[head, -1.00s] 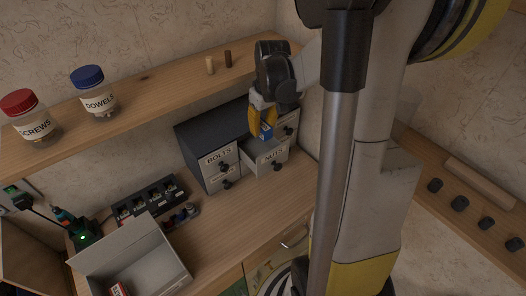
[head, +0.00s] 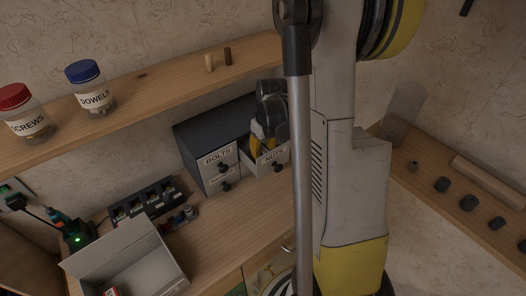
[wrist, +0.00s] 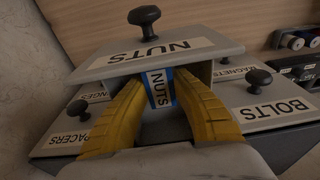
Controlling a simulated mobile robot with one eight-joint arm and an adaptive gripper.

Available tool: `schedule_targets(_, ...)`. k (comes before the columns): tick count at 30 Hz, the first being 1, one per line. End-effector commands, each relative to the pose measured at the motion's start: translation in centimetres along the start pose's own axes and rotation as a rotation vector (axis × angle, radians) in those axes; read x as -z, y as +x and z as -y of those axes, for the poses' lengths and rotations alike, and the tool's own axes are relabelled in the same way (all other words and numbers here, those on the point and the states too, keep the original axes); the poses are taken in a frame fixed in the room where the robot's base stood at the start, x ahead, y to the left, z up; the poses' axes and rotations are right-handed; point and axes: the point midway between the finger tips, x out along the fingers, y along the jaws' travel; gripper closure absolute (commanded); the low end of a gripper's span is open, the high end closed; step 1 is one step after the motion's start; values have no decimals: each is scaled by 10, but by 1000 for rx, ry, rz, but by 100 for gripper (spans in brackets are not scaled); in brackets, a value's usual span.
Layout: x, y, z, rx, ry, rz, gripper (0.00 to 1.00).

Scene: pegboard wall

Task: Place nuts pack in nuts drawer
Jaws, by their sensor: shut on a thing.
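The nuts drawer (head: 273,157) is pulled out of the dark drawer cabinet (head: 200,135). Its NUTS label and black knob also show at the top of the wrist view (wrist: 150,48). My gripper (head: 259,141) reaches down into the open drawer from above. In the wrist view its yellow fingers (wrist: 160,100) are shut on the nuts pack (wrist: 158,88), a small blue and white pack labelled NUTS. The pack sits behind the drawer's front panel; I cannot tell whether it touches the drawer floor. The head view hides the pack behind the gripper and drawer front.
The BOLTS drawer (head: 218,158) is shut to the left. A shelf (head: 150,88) with a screws jar (head: 26,112) and a dowels jar (head: 91,88) runs above. An open grey box (head: 125,262) stands at the front left.

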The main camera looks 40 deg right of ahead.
Motion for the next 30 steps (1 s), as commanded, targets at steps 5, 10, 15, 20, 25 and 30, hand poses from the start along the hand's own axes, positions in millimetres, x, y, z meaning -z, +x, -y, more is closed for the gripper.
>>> schedule_targets(5, 0, 2, 0, 0, 0, 0, 52)
schedule_targets(10, 0, 2, 0, 0, 0, 0, 52)
schedule_targets(15, 1, -4, 0, 0, 0, 0, 52)
schedule_targets(20, 0, -31, 0, 0, 1, 0, 52)
schedule_targets(25, 0, -72, 0, 0, 0, 0, 52)
schedule_targets(30, 0, -104, 0, 0, 0, 0, 52)
